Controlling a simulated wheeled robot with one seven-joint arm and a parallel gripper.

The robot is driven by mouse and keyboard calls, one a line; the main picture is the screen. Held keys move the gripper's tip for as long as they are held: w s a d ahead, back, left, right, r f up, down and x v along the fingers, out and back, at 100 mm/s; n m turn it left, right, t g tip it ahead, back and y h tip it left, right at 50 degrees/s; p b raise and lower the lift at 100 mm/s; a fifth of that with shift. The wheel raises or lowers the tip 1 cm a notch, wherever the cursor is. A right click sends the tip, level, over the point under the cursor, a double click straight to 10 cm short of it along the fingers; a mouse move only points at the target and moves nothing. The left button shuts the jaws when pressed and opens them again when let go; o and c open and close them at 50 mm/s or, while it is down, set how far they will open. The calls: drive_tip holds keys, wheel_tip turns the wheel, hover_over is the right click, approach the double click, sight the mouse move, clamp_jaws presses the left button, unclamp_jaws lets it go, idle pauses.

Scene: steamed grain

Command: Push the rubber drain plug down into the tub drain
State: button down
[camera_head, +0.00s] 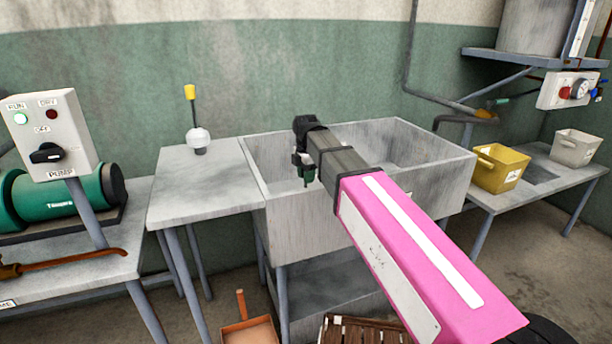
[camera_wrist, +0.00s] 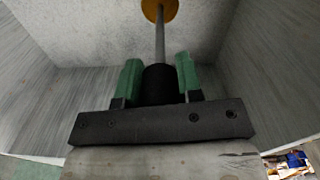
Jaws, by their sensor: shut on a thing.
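My gripper (camera_wrist: 160,84) has its green fingers shut on the black grip (camera_wrist: 160,82) of a thin metal rod (camera_wrist: 160,42). At the far end of the rod is an orange-brown disc (camera_wrist: 158,11), cut off by the top of the wrist view; it looks like the drain plug. I cannot tell whether the disc touches the tub floor. In the head view my gripper (camera_head: 304,178) points down inside the grey tub (camera_head: 428,182), near its left side. The drain hole does not show in either view.
A yellow bin (camera_head: 500,168) and a white bin (camera_head: 575,148) stand on the right table. Tub walls surround my gripper.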

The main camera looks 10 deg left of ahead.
drive_tip(key=shift+f, duration=1)
drive_tip(key=c, duration=0.7)
unclamp_jaws()
drive_tip(key=shift+r, duration=0.1)
wheel_tip(320, 180, up, 11)
drive_tip(key=shift+f, duration=0.15)
drive_tip(key=shift+r, duration=2.5)
